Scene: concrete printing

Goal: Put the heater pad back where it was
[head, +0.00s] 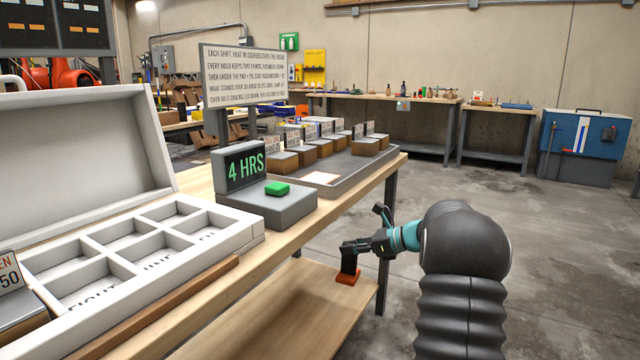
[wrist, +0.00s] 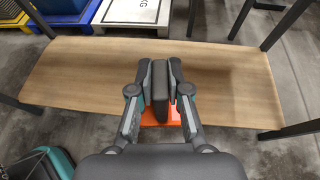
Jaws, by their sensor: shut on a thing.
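My gripper (head: 349,258) is shut on a dark grey upright piece with an orange plate (head: 348,279) at its lower end; I take this to be the heater pad. In the wrist view my gripper (wrist: 158,76) has a finger on each side of the dark piece, and the orange plate (wrist: 152,117) shows below and behind the fingers. The pad is over or near the wooden lower shelf (head: 275,310) of the bench; whether it touches the shelf I cannot tell.
The bench carries a grey unit reading "4 HRS" (head: 245,163) with a green block (head: 277,188). A grey tray (head: 350,170) holds several brown blocks with labels. A white compartment box (head: 60,262) stands open at left. In the wrist view, blue and yellow crates (wrist: 22,20) lie beyond the shelf.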

